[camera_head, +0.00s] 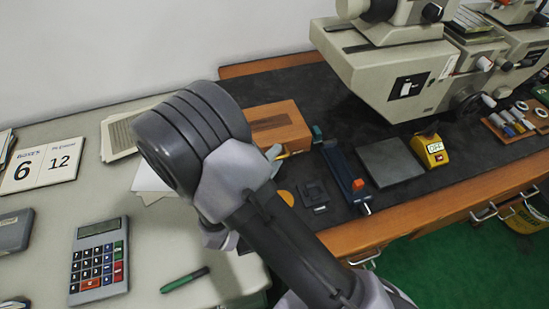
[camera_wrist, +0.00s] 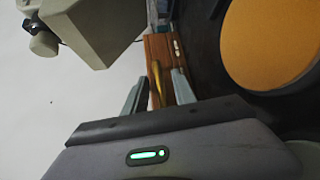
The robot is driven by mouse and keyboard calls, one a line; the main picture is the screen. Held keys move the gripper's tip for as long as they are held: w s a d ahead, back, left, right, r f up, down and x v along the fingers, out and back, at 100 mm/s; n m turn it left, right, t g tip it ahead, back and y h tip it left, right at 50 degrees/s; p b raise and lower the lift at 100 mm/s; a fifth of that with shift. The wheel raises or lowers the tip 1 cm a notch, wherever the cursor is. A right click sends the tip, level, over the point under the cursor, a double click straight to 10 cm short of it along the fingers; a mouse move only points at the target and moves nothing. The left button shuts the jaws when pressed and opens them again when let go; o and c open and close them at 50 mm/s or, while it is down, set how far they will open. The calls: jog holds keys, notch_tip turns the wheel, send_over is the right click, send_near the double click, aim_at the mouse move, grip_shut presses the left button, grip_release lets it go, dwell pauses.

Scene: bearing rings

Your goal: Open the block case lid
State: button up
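The block case is most likely the brown wooden box (camera_head: 281,127) on the dark bench mat in the head view, with a darker panel on its top. My arm covers its left front part. In the wrist view a brown wooden surface (camera_wrist: 157,46), apparently the same box, lies beyond my fingertips. My gripper (camera_wrist: 161,77) is open, its two grey fingers apart. A yellow, brass-like strip (camera_wrist: 157,86) shows between the fingers; I cannot tell whether they touch it. In the head view my arm hides most of the gripper.
A blue-black tool (camera_head: 344,174), a grey plate (camera_head: 390,161) and a yellow device (camera_head: 429,150) lie right of the box. A large beige machine (camera_head: 385,75) stands behind them. An orange disc (camera_wrist: 268,42) is close in the wrist view. A calculator (camera_head: 99,260) lies left.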

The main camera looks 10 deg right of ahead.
grip_shut()
dwell(1.3)
